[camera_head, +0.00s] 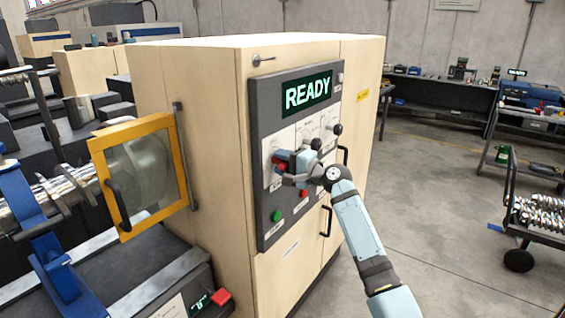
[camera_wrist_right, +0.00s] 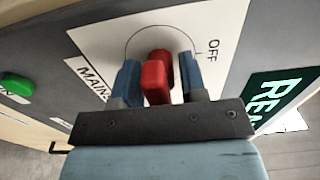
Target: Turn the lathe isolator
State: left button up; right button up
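The isolator is a red knob (camera_wrist_right: 157,80) on a white plate (camera_wrist_right: 110,45) lettered "OFF" and, partly hidden, "MAIN…". My right gripper (camera_wrist_right: 160,85) is at the plate, with one blue finger on each side of the knob. A gap shows between the knob and the right-hand finger; the left-hand finger is very close, and I cannot tell if it touches. In the head view my right gripper (camera_head: 282,166) reaches the control panel (camera_head: 262,205) and hides most of the knob. My left gripper is not in view.
The panel is on a cream cabinet (camera_head: 200,110) with a lit "READY" display (camera_head: 306,92). Black knobs (camera_head: 316,144), a green button (camera_head: 277,215) and a red button (camera_head: 303,194) are near my gripper. A yellow-framed guard (camera_head: 180,160) stands at left.

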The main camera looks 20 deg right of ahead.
jog(key=c, duration=0.5)
jog(key=shift+f+n+b, duration=0.2)
jog(key=shift+n+b, duration=0.3)
jog(key=shift+b, duration=0.4)
jog(key=shift+c, duration=0.2)
jog(key=n+b, duration=0.8)
jog(key=b, duration=0.2)
jog(key=shift+n, duration=0.3)
jog(key=n+b, duration=0.3)
jog(key=n, duration=0.1)
jog(key=shift+b, duration=0.4)
jog(key=n+b, duration=0.1)
jog(key=n, duration=0.1)
jog(key=shift+r+n, duration=0.1)
jog(key=shift+n, duration=0.2)
jog(key=shift+n+b, duration=0.45)
jog(key=shift+n, duration=0.05)
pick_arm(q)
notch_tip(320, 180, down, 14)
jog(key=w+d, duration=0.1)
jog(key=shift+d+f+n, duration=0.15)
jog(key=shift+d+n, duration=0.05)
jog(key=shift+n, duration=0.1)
pick_arm(e)
jog(key=shift+r+n, duration=0.1)
jog(key=shift+n, duration=0.2)
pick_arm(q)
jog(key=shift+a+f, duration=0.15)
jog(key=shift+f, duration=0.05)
